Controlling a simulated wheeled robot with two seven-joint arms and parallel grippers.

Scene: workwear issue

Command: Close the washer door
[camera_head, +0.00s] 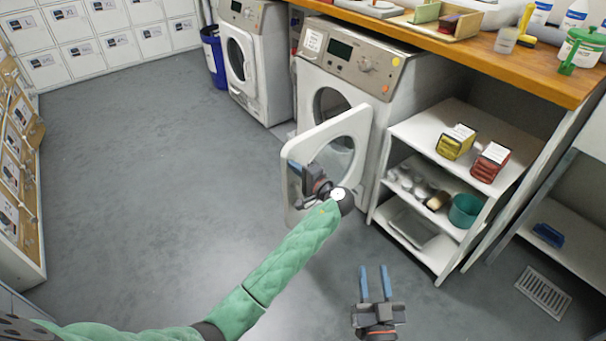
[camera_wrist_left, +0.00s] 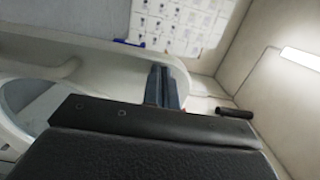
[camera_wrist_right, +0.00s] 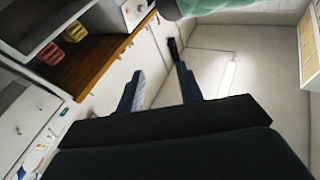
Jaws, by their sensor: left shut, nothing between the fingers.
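The washer (camera_head: 352,90) stands under the wooden counter, its round opening partly visible. Its white door (camera_head: 322,140) is swung open toward the room, with a round window in its middle. In the left wrist view the shut fingers (camera_wrist_left: 163,86) are beside the pale door frame (camera_wrist_left: 100,52). My right gripper (camera_head: 375,284) is open and empty, low in front of the shelf; its spread fingers show in the right wrist view (camera_wrist_right: 160,90).
A white shelf unit (camera_head: 440,125) with yellow and red boxes stands right of the washer. A second machine (camera_head: 250,60) and a blue bin (camera_head: 214,55) are behind. The grey floor (camera_head: 150,150) at left is clear.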

